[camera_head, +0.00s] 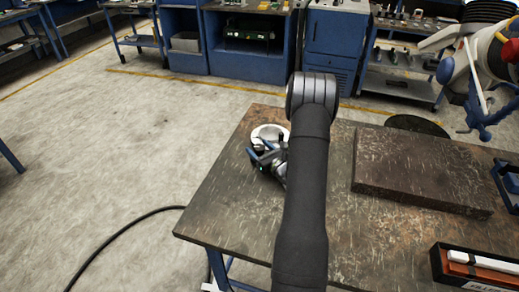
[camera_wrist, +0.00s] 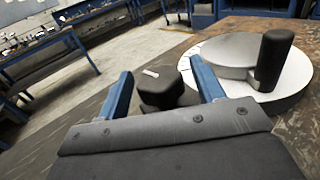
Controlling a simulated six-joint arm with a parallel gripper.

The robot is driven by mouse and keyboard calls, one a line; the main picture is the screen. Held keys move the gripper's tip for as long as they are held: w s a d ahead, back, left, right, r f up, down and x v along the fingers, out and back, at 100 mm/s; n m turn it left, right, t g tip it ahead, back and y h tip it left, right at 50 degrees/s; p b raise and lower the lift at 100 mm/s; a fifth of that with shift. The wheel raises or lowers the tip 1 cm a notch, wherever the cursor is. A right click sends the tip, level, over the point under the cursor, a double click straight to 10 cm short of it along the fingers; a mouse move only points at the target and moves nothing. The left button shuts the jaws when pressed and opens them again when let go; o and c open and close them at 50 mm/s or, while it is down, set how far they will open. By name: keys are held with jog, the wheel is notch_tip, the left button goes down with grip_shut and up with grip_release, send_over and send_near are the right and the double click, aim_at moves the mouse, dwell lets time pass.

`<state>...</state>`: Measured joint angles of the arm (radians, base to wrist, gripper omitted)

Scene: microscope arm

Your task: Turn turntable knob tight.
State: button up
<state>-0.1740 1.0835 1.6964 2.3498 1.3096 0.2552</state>
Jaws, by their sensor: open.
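The turntable (camera_head: 268,131) is a pale round disc near the far left corner of the table. In the wrist view its white base (camera_wrist: 292,92) and grey top plate (camera_wrist: 232,50) fill the upper right, with an upright black post (camera_wrist: 273,60) on it. A black lobed knob (camera_wrist: 165,91) shows between my blue fingers, left of the turntable. My gripper (camera_wrist: 162,68) is open, with a finger on each side of the knob; I cannot tell whether either touches it. In the head view my gripper (camera_head: 260,152) is at the turntable's near side, and the knob is hidden.
The worn brown table (camera_head: 225,205) has a thick dark slab (camera_head: 420,175) to the right of my arm. A black case with white and brown blocks (camera_head: 478,263) lies at the front right. The table's left edge is close to the turntable. Blue cabinets stand behind.

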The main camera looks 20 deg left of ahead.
jog(key=c, duration=1)
jog(key=shift+t, duration=0.3)
jog(key=shift+a+m+h, duration=0.1)
jog(key=shift+m+h, duration=0.3)
jog(key=shift+m+t+h, duration=1)
jog(key=shift+t+h, duration=0.1)
jog(key=shift+t, duration=0.2)
jog(key=o, duration=1)
